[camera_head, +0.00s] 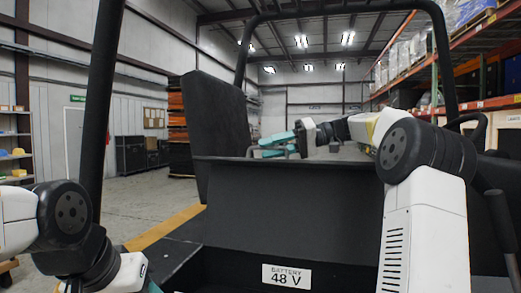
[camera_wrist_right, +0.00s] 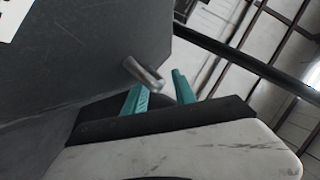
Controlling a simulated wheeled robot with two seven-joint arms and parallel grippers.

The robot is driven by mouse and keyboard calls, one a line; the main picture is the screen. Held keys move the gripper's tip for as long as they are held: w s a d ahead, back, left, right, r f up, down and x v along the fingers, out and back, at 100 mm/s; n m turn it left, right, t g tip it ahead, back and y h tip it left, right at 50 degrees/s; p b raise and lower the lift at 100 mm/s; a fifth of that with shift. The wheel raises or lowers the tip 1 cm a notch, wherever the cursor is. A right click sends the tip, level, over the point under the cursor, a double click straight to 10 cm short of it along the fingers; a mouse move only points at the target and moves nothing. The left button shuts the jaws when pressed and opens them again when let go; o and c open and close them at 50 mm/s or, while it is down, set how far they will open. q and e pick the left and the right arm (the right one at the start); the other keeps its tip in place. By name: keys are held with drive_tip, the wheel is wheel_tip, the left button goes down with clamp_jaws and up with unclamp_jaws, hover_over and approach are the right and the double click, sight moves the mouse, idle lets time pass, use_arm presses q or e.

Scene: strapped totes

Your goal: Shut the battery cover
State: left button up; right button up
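The battery cover appears to be the wide black panel (camera_head: 290,192) standing raised behind the battery box, with a tall black seat-like back (camera_head: 215,125) at its left. A white plate (camera_head: 286,275) reading "BATTERY 48 V" is at the bottom. My right gripper (camera_head: 264,146) is above the panel's top edge, its teal fingers apart. In the right wrist view, a short metal rod (camera_wrist_right: 144,75) by a dark panel (camera_wrist_right: 85,60) shows close to the open fingers (camera_wrist_right: 160,90); I cannot tell whether they touch. My left gripper (camera_head: 152,287) is mostly cut off at the bottom left.
Black frame posts (camera_head: 97,110) rise at the left and arch overhead. A black lever (camera_head: 500,225) stands at the right edge. Racks with goods (camera_head: 440,60) and shelves (camera_head: 14,145) are farther off. The floor (camera_head: 150,195) at the left is clear, with a yellow line.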

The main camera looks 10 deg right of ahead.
drive_tip(key=shift+a+f, duration=0.1)
drive_tip(key=shift+a, duration=0.3)
clamp_jaws()
idle(1.2)
